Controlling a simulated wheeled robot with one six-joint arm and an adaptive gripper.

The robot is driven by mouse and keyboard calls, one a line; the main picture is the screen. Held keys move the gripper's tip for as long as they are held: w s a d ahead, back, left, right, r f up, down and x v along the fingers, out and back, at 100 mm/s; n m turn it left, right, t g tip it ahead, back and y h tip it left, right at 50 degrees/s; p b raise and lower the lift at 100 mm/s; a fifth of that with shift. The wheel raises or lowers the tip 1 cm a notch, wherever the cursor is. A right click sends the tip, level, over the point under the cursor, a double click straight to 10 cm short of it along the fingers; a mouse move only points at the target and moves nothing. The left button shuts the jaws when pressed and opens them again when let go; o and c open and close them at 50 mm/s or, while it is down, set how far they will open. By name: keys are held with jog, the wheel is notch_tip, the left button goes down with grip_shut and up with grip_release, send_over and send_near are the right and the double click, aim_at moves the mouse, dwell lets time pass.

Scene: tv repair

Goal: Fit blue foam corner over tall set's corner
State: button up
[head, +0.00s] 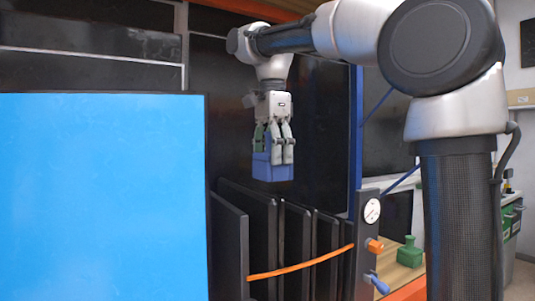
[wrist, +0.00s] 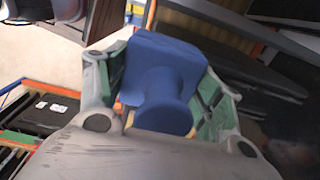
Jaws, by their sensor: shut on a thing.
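My gripper (head: 274,154) points down and is shut on the blue foam corner (head: 272,173). In the wrist view the blue foam corner (wrist: 160,82) sits between the green-padded fingers, with a wide block and a rounded stem towards the palm. In the head view the foam hangs above or in front of a row of dark flat sets (head: 262,215) standing upright in a rack. I cannot tell which of these is the tall set, and no contact between foam and set is visible.
A large set with a bright blue screen (head: 100,200) fills the left. An orange strap (head: 300,264) crosses the rack's front, ending at a post with a round dial (head: 372,210). A green container (head: 409,252) stands on a wooden surface at right.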

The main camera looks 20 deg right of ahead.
aim_at(272, 198)
dwell(0.3)
jog(key=shift+s+f, duration=0.1)
jog(key=shift+f, duration=1.6)
jog(key=shift+f, duration=0.2)
jog(key=shift+f, duration=2.15)
jog(key=o, duration=1.1)
